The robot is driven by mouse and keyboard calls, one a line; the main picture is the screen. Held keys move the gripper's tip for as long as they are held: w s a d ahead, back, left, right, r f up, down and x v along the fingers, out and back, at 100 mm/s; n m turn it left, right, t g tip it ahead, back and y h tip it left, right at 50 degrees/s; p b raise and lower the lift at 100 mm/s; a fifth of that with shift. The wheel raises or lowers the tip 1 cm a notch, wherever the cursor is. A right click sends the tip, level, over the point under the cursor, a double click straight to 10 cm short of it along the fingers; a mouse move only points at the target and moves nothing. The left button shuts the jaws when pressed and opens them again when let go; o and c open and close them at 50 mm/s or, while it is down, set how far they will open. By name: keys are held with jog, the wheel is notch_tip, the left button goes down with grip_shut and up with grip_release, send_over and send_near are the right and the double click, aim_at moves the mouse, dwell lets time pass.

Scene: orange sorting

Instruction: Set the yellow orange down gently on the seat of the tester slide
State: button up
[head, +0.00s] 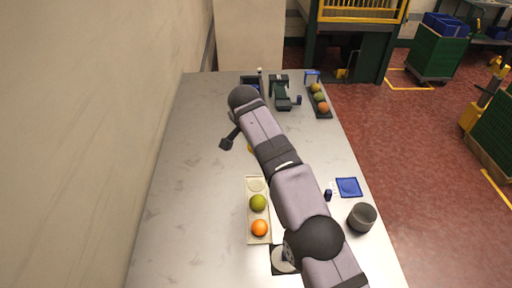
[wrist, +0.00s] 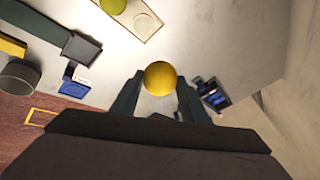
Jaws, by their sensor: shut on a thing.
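The yellow orange (wrist: 160,78) is held between the two fingers of my gripper (wrist: 158,84) in the wrist view. In the head view only a small yellow part (head: 250,148) of it shows beside my arm; the fingers are hidden there. A dark green device (head: 280,92) with a blue knob, which looks like the tester with its slide, stands at the far end of the table, beyond my gripper. Its seat is too small to make out. The orange is apart from it.
A tray (head: 251,239) near me holds a green and an orange fruit. A dark rack (head: 327,115) at the far right holds several fruits. A dark box (head: 249,79) stands far left. A blue pad (head: 348,187) and grey cup (head: 362,217) lie right. The table's left side is clear.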

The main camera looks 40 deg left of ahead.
jog(key=shift+r, duration=0.3)
jog(key=shift+w+d+f, duration=0.1)
jog(key=shift+w, duration=0.05)
jog(key=shift+w+d+f, duration=0.1)
jog(key=shift+w+d, duration=0.05)
jog(key=w+d+f+b, duration=0.2)
jog(key=d+f, duration=0.1)
jog(key=d, duration=0.5)
jog(key=w+d+f+b, duration=0.2)
jog(key=w+d+f, duration=0.1)
jog(key=d, duration=0.5)
jog(key=shift+d+f+n+y, duration=0.3)
jog(key=shift+f+n, duration=0.1)
jog(key=shift+f, duration=0.35)
jog(key=shift+f, duration=0.15)
jog(key=shift+f+b, duration=2.9)
jog(key=shift+f, duration=0.85)
jog(key=shift+f+b, duration=0.45)
jog(key=shift+f, duration=0.15)
